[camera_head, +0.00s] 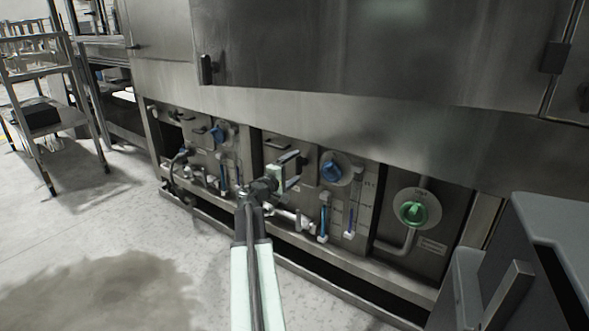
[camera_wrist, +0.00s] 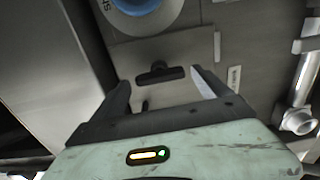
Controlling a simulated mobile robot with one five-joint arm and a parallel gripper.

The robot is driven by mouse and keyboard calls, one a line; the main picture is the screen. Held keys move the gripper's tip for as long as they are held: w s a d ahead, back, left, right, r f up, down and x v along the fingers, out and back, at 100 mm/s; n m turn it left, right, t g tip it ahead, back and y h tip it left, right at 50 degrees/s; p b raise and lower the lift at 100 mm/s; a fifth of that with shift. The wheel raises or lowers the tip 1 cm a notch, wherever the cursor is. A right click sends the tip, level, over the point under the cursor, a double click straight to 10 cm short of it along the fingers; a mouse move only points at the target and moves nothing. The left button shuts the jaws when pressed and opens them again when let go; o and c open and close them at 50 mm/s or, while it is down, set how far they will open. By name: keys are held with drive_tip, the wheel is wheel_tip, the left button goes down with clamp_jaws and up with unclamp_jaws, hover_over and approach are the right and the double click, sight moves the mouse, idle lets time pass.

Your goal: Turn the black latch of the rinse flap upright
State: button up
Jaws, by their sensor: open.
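The black latch (camera_wrist: 159,73) shows in the wrist view as a short bar lying nearly level on a grey metal flap (camera_wrist: 188,92). It lies between and just beyond the fingertips of my gripper (camera_wrist: 164,80). My gripper is open and empty, with one finger to each side of the latch. I cannot tell from this view whether a finger touches the flap. In the head view my gripper (camera_head: 290,170) is at the lower panel of the washer, left of a blue knob, and it hides the latch there.
A blue knob (camera_head: 331,171) sits right of my gripper; its dial (camera_wrist: 142,5) is above the latch in the wrist view. A green knob (camera_head: 413,212) is farther right. A pale pipe (camera_wrist: 304,85) runs at the right. A grey cart (camera_head: 555,250) stands at lower right.

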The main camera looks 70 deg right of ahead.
drive_tip(key=v, duration=0.7)
drive_tip(key=shift+a, duration=0.25)
